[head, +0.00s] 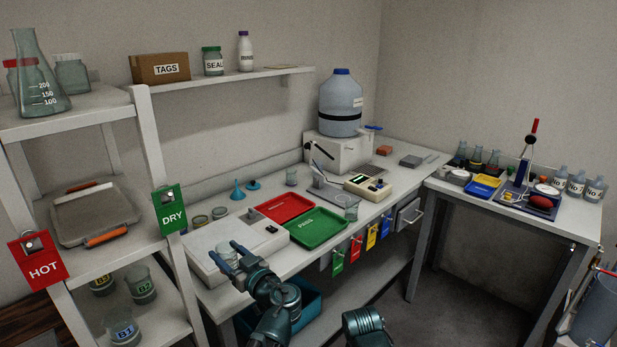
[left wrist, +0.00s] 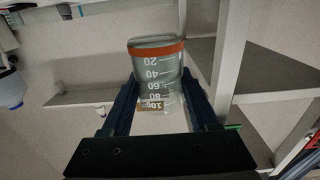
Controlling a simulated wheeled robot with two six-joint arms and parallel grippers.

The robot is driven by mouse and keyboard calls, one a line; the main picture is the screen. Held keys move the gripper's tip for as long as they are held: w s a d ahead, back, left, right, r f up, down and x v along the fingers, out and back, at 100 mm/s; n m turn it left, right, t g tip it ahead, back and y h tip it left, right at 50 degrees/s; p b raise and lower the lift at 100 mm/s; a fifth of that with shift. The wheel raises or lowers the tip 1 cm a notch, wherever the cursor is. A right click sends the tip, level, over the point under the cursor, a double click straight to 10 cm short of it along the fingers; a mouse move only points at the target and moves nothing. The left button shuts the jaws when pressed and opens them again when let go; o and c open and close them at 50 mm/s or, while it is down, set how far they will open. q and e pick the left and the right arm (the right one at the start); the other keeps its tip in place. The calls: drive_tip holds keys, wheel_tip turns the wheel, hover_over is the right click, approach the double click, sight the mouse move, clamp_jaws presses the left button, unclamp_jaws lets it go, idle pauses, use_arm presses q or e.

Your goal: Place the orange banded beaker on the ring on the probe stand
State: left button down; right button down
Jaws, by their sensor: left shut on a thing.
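The orange banded beaker (left wrist: 154,72) is clear glass with white numbers, and its orange band lies toward the top of the left wrist view. My left gripper (head: 230,257) is shut on it, with a finger on either side, in front of the white bench. In the head view the beaker is small and its band cannot be made out. A grey stand with a thin dark arm (head: 320,172), apparently the probe stand, stands farther back beside a cream meter (head: 368,187). My right gripper is not in view.
Red (head: 285,206) and green (head: 318,227) trays lie on the bench between my left gripper and the stand. The white shelf rack (head: 150,150) is at left. A second table at right holds flasks and bottles.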

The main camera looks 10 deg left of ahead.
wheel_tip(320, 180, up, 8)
drive_tip(key=p, duration=0.7)
